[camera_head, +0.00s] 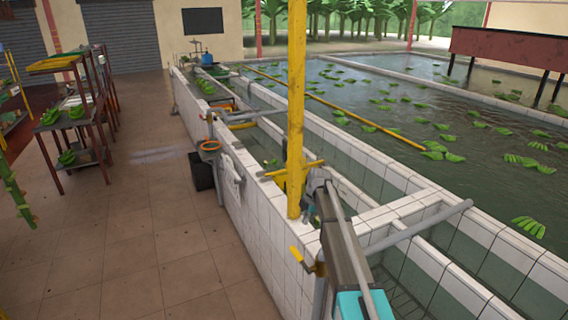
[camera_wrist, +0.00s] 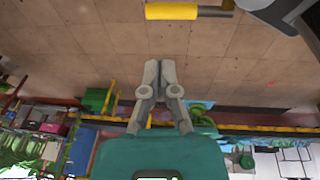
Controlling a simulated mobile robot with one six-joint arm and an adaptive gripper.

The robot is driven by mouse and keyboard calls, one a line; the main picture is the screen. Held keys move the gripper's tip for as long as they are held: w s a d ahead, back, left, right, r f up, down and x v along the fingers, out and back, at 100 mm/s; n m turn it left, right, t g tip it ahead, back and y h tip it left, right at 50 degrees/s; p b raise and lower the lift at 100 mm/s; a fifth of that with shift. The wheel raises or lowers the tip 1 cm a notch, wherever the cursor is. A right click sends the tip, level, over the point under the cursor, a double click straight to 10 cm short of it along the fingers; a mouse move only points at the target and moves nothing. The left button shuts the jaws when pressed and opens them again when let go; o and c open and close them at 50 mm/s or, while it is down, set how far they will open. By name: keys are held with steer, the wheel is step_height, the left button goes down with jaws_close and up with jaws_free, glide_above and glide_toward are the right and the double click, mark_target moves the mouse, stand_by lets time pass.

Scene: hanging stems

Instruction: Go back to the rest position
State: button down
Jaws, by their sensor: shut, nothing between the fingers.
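My gripper (camera_wrist: 160,68) shows in the wrist view, with grey fingers ahead of a teal body. Its fingertips are together and nothing is held between them. In the head view, my grey and teal arm reaches up from the bottom right beside the yellow post (camera_head: 296,110). The fingers cannot be made out there. The wrist view looks upside down, with the tiled floor (camera_wrist: 90,40) above the fingers and no object touching them.
White-tiled tank walls (camera_head: 262,205) run beside the arm, with water and floating green banana clusters (camera_head: 528,226) beyond. A rack (camera_head: 75,110) stands at the left. The tiled walkway is clear. A yellow cylinder (camera_wrist: 172,11) crosses the top of the wrist view.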

steer(key=s+d+f+m+h+b, duration=0.1)
steer(key=s+f+m+b, duration=0.3)
steer(key=s+m, duration=0.3)
steer(key=s+f+m+b, duration=0.4)
steer(key=s+m, duration=0.4)
steer(key=s, duration=0.6)
steer(key=s+d+f+m+h+b, duration=0.1)
steer(key=s+f+m+b, duration=0.3)
steer(key=s+m, duration=0.3)
steer(key=shift+s+d+f+m+h+b, duration=0.35)
steer(key=shift+s+f, duration=0.2)
steer(key=shift+s, duration=1.65)
